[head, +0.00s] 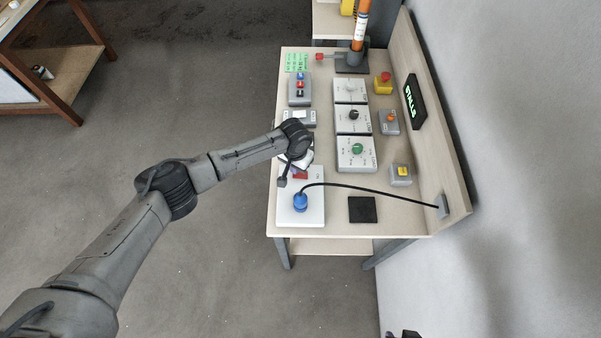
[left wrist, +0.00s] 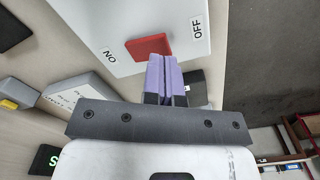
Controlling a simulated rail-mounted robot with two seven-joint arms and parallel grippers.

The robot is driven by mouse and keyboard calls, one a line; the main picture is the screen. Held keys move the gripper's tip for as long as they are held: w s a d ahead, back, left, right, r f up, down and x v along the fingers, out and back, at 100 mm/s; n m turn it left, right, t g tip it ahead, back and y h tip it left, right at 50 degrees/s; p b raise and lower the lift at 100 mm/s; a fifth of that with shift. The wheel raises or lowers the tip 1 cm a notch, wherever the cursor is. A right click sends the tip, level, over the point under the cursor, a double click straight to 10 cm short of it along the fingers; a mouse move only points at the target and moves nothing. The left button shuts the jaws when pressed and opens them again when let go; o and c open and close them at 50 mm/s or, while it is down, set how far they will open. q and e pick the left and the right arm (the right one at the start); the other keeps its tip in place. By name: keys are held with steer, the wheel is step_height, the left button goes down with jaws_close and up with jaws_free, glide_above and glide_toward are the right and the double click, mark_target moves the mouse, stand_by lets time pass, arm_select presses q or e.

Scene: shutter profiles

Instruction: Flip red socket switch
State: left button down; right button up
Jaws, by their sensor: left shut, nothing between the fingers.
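The red socket switch (head: 300,175) is a red rocker on a white socket plate (head: 314,212), partly hidden by my left gripper in the head view. In the left wrist view the red switch (left wrist: 148,46) lies between the printed words ON at left and OFF at right. My left gripper (left wrist: 163,62) is shut and empty, its purple fingertips at the edge of the switch; I cannot tell if they touch it. In the head view my left gripper (head: 297,167) is over the plate. A small dark part (head: 404,334) at the bottom edge may be my right gripper.
A blue plug (head: 300,202) sits in the plate, and its black cable runs to a wall box (head: 442,207). Several dial boxes, button boxes and a black square (head: 362,209) share the table. A raised back board (head: 440,130) borders it at right.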

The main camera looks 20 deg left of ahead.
stand_by(0.6)
arm_select(q)
steer(key=shift+f+b, duration=0.3)
steer(key=shift+f, duration=0.25)
steer(key=shift+f, duration=0.5)
stand_by(0.4)
steer(key=shift+f+b, duration=0.3)
steer(key=shift+b, duration=0.1)
steer(key=shift+r, duration=0.1)
step_height(320, 180, up, 2)
steer(key=shift+p, duration=1.2)
step_height(320, 180, up, 5)
steer(key=p, duration=0.5)
